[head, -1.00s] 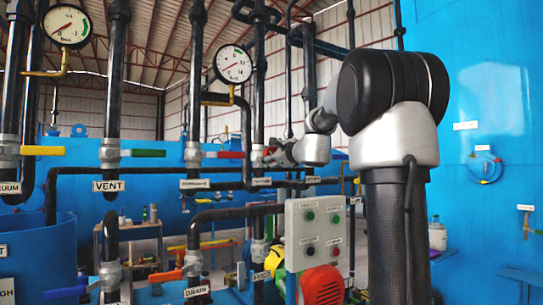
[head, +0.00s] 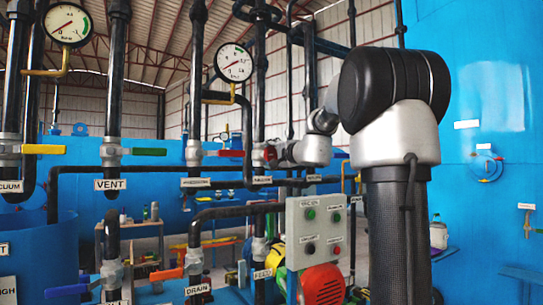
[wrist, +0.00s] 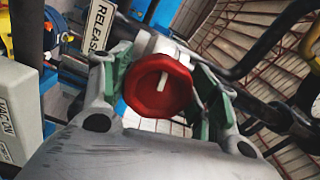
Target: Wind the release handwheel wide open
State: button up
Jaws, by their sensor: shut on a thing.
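The red release handwheel (wrist: 150,97) fills the middle of the wrist view, with a white mark across its face. My gripper (wrist: 162,82) is shut on it, one green-padded finger on each side of the rim. A RELEASE label (wrist: 99,26) shows at upper left in the wrist view. In the head view, the handwheel (head: 270,153) is a small red spot on a black vertical pipe, at the end of my gripper (head: 276,153). My arm reaches in from the right, and the finger contact is too small to tell there.
Black pipes stand around the handwheel. A red lever (head: 230,153) and a green lever (head: 150,152) lie to its left. A pressure gauge (head: 233,62) hangs above left. A blue vessel (head: 480,90) fills the right.

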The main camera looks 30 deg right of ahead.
jog(key=n, duration=0.4)
jog(key=shift+f+n, duration=0.2)
jog(key=shift+n, duration=0.1)
jog(key=n, duration=0.3)
jog(key=shift+d+f+n, duration=0.1)
jog(key=shift+d+n, duration=0.05)
jog(key=shift+n, duration=0.25)
jog(key=n, duration=0.3)
jog(key=shift+d, duration=0.1)
jog(key=shift+d+f+n, duration=0.1)
jog(key=shift+n, duration=2)
jog(key=o, duration=1)
jog(key=shift+o, duration=0.2)
